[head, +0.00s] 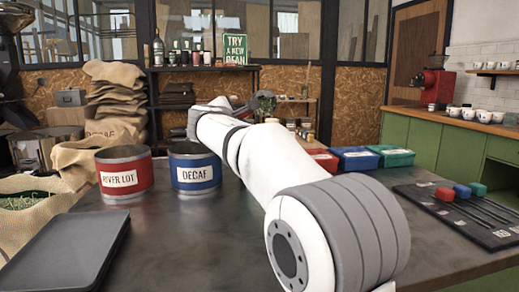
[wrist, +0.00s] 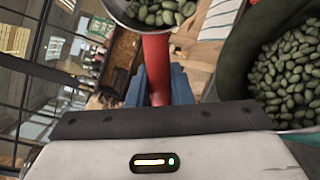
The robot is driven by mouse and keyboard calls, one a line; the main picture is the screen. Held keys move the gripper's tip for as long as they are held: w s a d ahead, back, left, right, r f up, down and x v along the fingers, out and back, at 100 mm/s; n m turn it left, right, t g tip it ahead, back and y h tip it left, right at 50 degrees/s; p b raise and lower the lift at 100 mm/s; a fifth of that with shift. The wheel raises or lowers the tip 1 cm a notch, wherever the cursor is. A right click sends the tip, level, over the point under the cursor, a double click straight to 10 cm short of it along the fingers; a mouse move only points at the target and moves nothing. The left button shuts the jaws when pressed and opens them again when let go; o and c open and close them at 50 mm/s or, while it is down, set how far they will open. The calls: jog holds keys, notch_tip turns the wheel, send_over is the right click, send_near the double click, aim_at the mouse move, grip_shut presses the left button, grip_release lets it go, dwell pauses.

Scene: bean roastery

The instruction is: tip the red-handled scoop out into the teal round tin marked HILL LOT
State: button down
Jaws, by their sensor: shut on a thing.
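My gripper (wrist: 158,88) is shut on the red handle of the scoop (wrist: 156,60) in the wrist view. The scoop's metal bowl (wrist: 122,12) is at the top edge, partly cut off, with green beans in it. To its right is a dark green round container (wrist: 235,60) with many green beans inside. No label shows on it, so I cannot tell if it is the HILL LOT tin. I see no HILL LOT label in the head view, where my arm covers the middle of the table.
A red RIVER LOT tin (head: 125,172) and a blue DECAF tin (head: 194,168) stand left of my arm. A grey tray (head: 65,255) lies front left. Red, blue (head: 354,158) and teal (head: 391,156) boxes are behind my arm.

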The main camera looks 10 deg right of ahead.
jog(key=shift+r+t+b, duration=0.35)
jog(key=shift+t+b, duration=0.15)
jog(key=shift+b, duration=0.9)
jog(key=shift+h+b, duration=0.3)
jog(key=shift+b, duration=0.8)
jog(key=shift+t+b, duration=0.5)
jog(key=shift+t, duration=0.1)
jog(key=shift+r+t+h, duration=0.5)
jog(key=shift+r, duration=0.15)
